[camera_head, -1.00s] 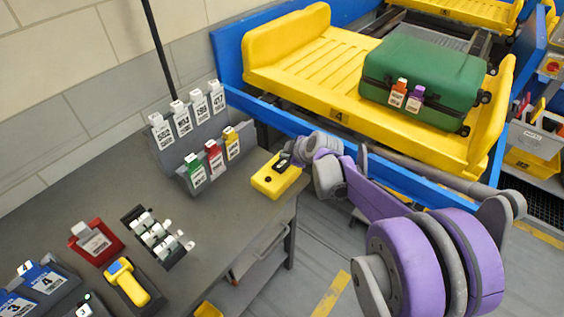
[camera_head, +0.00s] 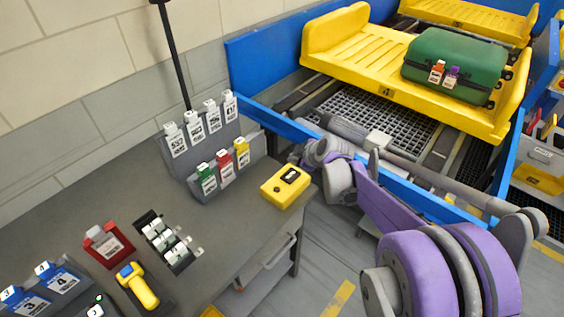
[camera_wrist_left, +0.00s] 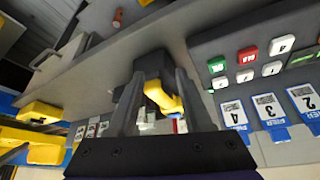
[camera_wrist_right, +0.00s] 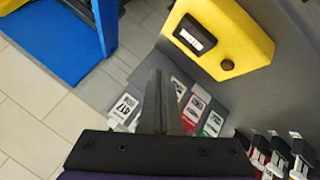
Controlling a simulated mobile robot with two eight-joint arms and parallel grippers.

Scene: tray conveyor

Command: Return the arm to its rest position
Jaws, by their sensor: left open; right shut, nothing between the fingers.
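My right arm reaches in from the right in the head view, and its gripper (camera_head: 296,157) is beside the desk's far right corner, just behind the yellow box. In the right wrist view the right gripper (camera_wrist_right: 160,76) is shut with its fingers together and empty. The yellow box (camera_head: 288,187), with a dark display and a button, lies on the desk, apart from the fingers. My left gripper is outside the head view. In the left wrist view the left gripper (camera_wrist_left: 155,78) is open, with the yellow scanner (camera_wrist_left: 160,95) showing beyond and between its fingers.
A green suitcase (camera_head: 455,62) with orange and purple tags lies on a yellow tray (camera_head: 345,52) on the conveyor. The blue conveyor rail (camera_head: 270,118) runs close behind my right arm. Tag holders (camera_head: 205,140), a red holder (camera_head: 108,246) and blue holders occupy the grey desk (camera_head: 240,225).

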